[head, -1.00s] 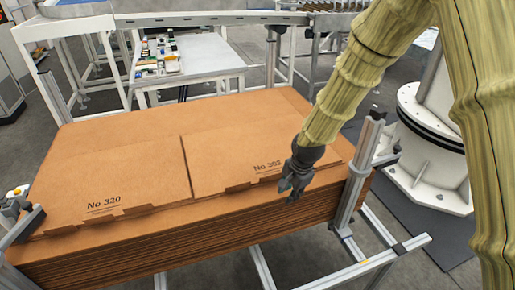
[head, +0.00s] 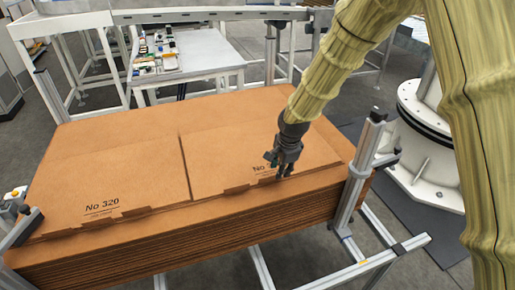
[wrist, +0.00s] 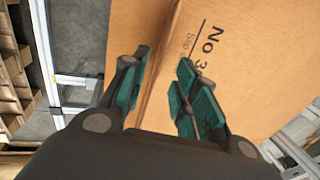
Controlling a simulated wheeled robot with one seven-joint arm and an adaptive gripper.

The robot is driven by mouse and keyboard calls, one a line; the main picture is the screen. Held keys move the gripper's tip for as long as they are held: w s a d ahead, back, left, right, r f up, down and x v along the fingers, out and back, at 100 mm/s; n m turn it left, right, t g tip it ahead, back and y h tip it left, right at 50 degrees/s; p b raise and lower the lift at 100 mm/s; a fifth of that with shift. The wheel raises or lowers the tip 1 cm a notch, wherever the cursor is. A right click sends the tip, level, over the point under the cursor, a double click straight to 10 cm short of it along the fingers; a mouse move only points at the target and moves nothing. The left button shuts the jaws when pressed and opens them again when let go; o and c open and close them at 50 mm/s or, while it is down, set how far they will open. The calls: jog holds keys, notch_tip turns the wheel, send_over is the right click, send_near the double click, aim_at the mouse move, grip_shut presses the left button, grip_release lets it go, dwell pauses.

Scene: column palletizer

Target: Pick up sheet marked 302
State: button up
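The sheet marked 302 (head: 225,158) is a brown cardboard sheet lying flat on the right half of the stack. My gripper (head: 279,168) is over its front part and hides most of the number; only "No" shows there. In the wrist view the sheet (wrist: 255,75) shows "No 3", with the rest hidden behind a finger. My gripper (wrist: 160,90) is open, with green pads apart and nothing seen held between them. The sheet's front edge runs between the fingers in that view. I cannot tell whether the fingers touch the sheet.
A sheet marked 320 (head: 105,185) lies on the left half of the stack (head: 190,245). A metal post (head: 357,185) stands at the stack's right front corner. A white table (head: 205,62) with small items stands behind, and a white round base (head: 430,150) stands at right.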

jog(key=shift+p+x, duration=0.8)
jog(key=shift+x, duration=1.85)
grip_shut()
